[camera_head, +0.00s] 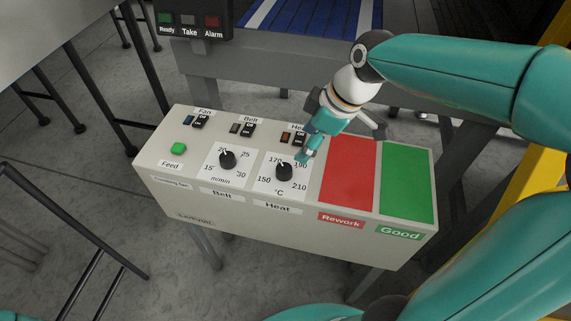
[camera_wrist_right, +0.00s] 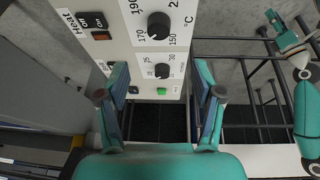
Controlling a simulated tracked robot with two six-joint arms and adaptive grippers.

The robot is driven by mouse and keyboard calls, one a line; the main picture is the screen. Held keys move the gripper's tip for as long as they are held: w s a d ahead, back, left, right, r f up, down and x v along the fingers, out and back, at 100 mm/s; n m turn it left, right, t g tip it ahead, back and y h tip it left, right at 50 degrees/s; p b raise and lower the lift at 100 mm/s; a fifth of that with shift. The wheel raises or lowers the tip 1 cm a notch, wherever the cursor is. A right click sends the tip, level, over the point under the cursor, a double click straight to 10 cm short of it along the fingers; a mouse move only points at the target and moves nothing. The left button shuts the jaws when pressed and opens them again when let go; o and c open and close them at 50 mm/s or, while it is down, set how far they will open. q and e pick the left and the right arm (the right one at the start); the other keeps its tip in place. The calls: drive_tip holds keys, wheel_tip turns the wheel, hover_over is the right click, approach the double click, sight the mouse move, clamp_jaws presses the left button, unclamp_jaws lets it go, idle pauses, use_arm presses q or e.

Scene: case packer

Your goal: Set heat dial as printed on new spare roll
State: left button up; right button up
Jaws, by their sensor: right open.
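The heat dial (camera_head: 284,171) is a black knob on a white scale marked 150, 170, 190 and 210 °C. Its white mark appears to point up-left, towards 170. It also shows at the top of the right wrist view (camera_wrist_right: 158,26). My right gripper (camera_head: 309,149) is over the panel at the upper right of the heat dial, apart from the knob as far as I can tell. Its fingers are spread and empty in the wrist view (camera_wrist_right: 160,96). Part of my left gripper (camera_wrist_right: 288,38) seems to show at that view's right edge, its jaws unclear. No spare roll is visible.
The belt dial (camera_head: 227,160) and green feed button (camera_head: 178,149) are left of the heat dial. Fan, belt (camera_head: 248,130) and heat switches line the back. Red Rework (camera_head: 346,175) and green Good (camera_head: 407,182) areas lie right. A Ready/Take/Alarm box (camera_head: 190,20) stands behind.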

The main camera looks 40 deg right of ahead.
sight(284, 169)
drive_tip(key=x, duration=1.3)
drive_tip(key=shift+p, duration=0.35)
drive_tip(key=c, duration=1.1)
